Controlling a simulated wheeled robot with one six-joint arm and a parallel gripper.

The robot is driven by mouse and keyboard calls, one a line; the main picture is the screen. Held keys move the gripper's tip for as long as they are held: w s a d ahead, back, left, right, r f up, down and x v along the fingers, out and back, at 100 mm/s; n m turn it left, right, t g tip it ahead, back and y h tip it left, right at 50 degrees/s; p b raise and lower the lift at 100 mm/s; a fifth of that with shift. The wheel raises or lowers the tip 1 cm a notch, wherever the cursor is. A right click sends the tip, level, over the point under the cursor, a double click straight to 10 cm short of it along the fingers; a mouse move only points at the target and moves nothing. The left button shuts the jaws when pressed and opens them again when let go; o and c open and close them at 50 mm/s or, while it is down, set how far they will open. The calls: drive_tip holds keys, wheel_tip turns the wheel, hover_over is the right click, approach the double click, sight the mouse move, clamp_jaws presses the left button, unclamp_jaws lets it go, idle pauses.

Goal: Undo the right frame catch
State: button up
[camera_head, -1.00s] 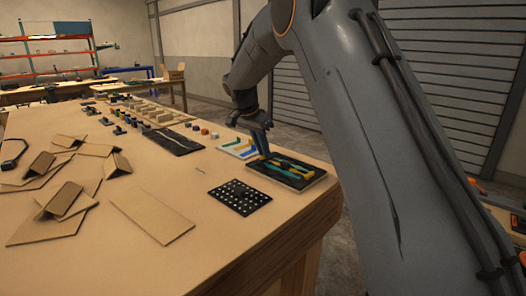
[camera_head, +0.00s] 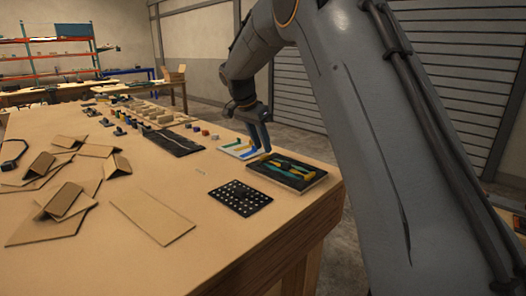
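A dark board (camera_head: 317,178) with teal and yellow long pieces lies near the right edge of the table. A white board (camera_head: 230,152) with blue, green and yellow pieces lies just behind it to the left. Which piece is the right frame catch is too small to tell. My gripper (camera_head: 262,147) points down beside the back edge of the dark board, at the right end of the white board. Its two dark fingers show a gap and hold nothing that I can see. Whether the fingertips touch anything is unclear.
A black perforated plate (camera_head: 238,197) lies in front of the dark board. Cardboard pieces (camera_head: 150,215) cover the left front of the wooden table (camera_head: 215,262). A black strip (camera_head: 172,142) and several small blocks lie farther back. My arm hides the right side.

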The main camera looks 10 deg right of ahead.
drive_tip(key=shift+b+v, duration=0.3)
drive_tip(key=shift+v, duration=2)
drive_tip(key=shift+a, duration=0.1)
